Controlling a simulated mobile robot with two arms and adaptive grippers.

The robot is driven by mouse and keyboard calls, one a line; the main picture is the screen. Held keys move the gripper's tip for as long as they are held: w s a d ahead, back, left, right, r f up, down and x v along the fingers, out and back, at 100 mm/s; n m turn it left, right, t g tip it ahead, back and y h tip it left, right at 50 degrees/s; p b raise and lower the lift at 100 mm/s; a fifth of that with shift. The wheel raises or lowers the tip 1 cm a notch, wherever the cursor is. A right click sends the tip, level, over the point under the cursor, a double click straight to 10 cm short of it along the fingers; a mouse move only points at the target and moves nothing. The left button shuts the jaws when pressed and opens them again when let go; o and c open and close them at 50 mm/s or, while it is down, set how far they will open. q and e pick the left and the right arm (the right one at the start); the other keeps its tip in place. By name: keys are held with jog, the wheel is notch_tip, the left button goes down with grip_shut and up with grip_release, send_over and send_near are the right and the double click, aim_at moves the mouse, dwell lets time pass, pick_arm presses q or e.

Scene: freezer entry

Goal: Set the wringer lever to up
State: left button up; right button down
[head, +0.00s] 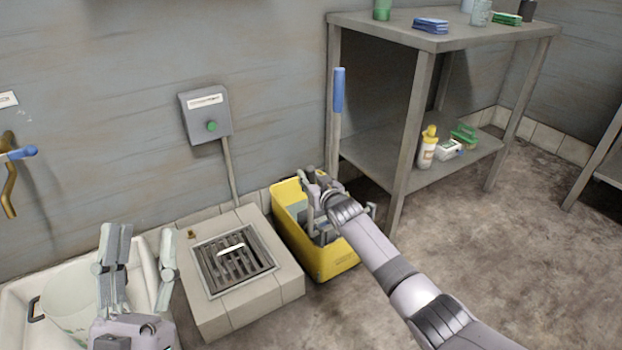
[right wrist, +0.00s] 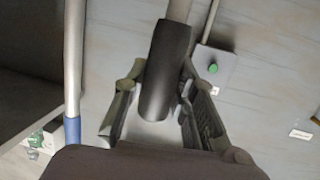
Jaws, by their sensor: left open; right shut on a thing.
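The yellow mop bucket (head: 287,207) with its wringer stands on the floor against the wall. My right gripper (head: 318,188) is over the bucket and hides much of the wringer in the head view. In the right wrist view, its fingers (right wrist: 160,120) are closed around the dark grip (right wrist: 168,65) of the lever, with a pale rod beyond it. The angle of the lever is hard to tell. My left gripper (head: 138,262) is open and empty above the white sink, away from the bucket.
A blue-ended pole (head: 339,92) stands beside the bucket. A grey shelf unit (head: 420,176) with bottles is to the right. A tiled block with a drain grate (head: 215,266) is left of the bucket, below a green-button box (head: 205,117). The white sink (head: 20,295) is far left.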

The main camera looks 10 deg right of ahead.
jog(key=shift+w+r, duration=0.1)
jog(key=shift+r, duration=0.1)
jog(key=c, duration=1.8)
grip_release()
jog(key=shift+o, duration=1.4)
jog(key=shift+w+a+f, duration=0.1)
jog(key=shift+f, duration=0.05)
jog(key=shift+o, duration=1.1)
jog(key=shift+v, duration=0.75)
jog(key=v, duration=1)
jog(key=shift+s, duration=0.25)
